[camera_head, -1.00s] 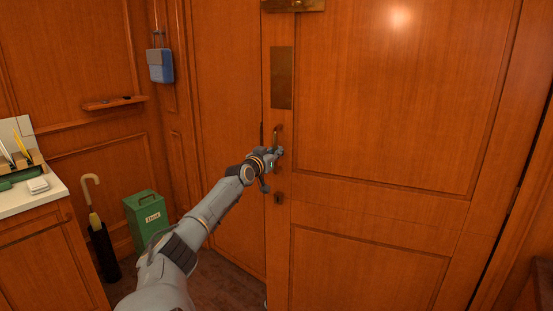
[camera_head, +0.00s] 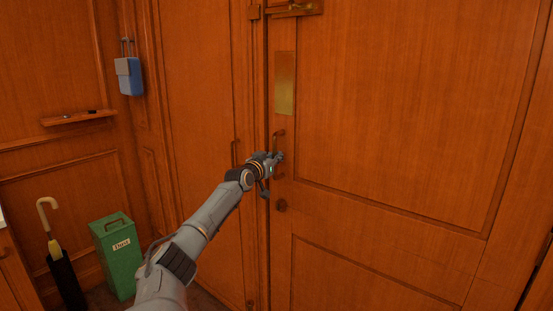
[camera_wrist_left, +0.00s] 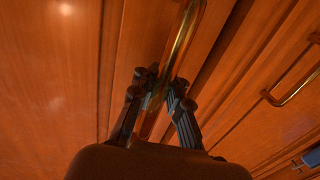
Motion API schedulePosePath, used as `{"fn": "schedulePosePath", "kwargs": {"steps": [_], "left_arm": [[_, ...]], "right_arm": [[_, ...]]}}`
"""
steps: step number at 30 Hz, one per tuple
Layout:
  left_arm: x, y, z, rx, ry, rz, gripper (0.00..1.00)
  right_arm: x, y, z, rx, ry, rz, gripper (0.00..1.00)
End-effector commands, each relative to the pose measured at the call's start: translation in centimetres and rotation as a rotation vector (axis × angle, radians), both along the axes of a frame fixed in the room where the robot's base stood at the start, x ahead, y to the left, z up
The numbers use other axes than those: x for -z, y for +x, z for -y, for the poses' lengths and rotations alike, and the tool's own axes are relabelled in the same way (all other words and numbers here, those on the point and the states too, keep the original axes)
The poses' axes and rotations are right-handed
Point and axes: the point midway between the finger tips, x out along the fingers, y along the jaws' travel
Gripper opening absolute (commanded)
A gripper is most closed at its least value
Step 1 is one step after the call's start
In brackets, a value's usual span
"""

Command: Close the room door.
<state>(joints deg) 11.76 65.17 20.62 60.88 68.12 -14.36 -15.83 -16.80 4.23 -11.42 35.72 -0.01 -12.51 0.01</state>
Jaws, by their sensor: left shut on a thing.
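The room door (camera_head: 410,120) is a panelled wooden door that fills the right half of the head view. Its free edge is on the left, beside the wooden frame, with a thin dark line between them. A brass pull handle (camera_head: 279,139) sits near that edge, below a brass plate (camera_head: 285,84). My left gripper (camera_head: 279,157) is at this handle. In the left wrist view, the fingers (camera_wrist_left: 160,92) are shut around the brass handle bar (camera_wrist_left: 182,42). I cannot tell whether the door is fully latched. My right gripper is not in view.
A green bin (camera_head: 118,262) and an umbrella in a dark stand (camera_head: 66,278) stand at the left. A blue box (camera_head: 130,78) hangs on the wall.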

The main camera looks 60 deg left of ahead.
Motion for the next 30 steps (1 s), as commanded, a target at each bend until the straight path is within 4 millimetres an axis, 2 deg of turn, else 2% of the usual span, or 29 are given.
{"fn": "schedulePosePath", "kwargs": {"steps": [6, 12, 13, 16, 30], "left_arm": [[0.2, 0.0, 0.1, 0.001, -0.005, -0.002, 0.0], [0.2, 0.1, 0.1, 0.002, -0.004, -0.001, 0.0], [0.2, 0.1, 0.1, 0.002, -0.004, -0.001, 0.17], [0.2, 0.1, 0.1, 0.002, -0.003, -0.001, 0.38], [0.3, -0.3, 0.4, 0.004, -0.001, -0.004, 0.38]], "right_arm": [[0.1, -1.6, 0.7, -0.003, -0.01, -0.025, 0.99], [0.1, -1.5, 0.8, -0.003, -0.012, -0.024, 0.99], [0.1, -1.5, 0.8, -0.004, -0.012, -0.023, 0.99], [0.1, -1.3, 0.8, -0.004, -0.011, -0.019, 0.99], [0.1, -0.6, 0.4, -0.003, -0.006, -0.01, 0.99]]}}
